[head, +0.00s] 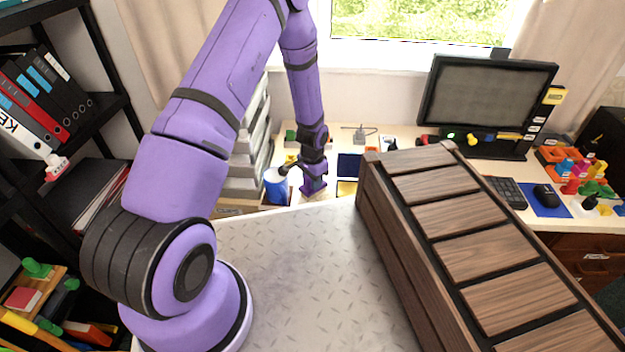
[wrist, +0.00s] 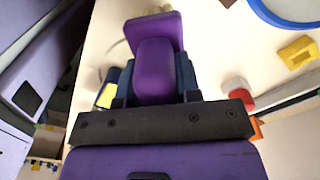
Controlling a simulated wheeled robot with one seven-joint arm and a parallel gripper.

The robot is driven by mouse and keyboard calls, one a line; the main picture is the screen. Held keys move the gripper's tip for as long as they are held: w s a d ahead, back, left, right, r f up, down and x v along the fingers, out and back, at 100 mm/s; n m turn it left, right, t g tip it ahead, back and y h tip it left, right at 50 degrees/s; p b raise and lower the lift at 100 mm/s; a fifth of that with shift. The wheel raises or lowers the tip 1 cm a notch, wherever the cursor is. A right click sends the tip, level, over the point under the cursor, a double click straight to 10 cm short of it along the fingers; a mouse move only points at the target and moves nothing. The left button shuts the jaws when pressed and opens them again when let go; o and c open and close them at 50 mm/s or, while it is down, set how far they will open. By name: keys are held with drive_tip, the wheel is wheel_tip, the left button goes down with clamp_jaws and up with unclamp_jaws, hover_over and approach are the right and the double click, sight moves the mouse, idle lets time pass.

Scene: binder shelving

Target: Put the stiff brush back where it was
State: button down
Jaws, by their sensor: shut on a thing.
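My gripper (head: 313,168) hangs over the left part of the desk, at the end of the arm reaching past the metal-plate top. In the wrist view, a purple block with rounded ends (wrist: 156,62) sits between the dark fingers of my gripper (wrist: 153,85), which is shut on it. In the head view, the purple piece (head: 314,188) shows just below the gripper, close to the desk surface. I cannot tell whether it touches the desk.
A blue container with a white top (head: 276,187) stands just left of the gripper. Dark blue and yellow pads (head: 348,168) lie to the right. A wooden slatted cabinet (head: 480,220) blocks the right front. A monitor (head: 485,98) and keyboard (head: 506,192) occupy the desk's right.

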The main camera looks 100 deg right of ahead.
drive_tip(key=shift+f, duration=0.55)
drive_tip(key=shift+c, duration=0.8)
unclamp_jaws()
drive_tip(key=shift+r, duration=0.2)
drive_tip(key=shift+r, duration=6.8)
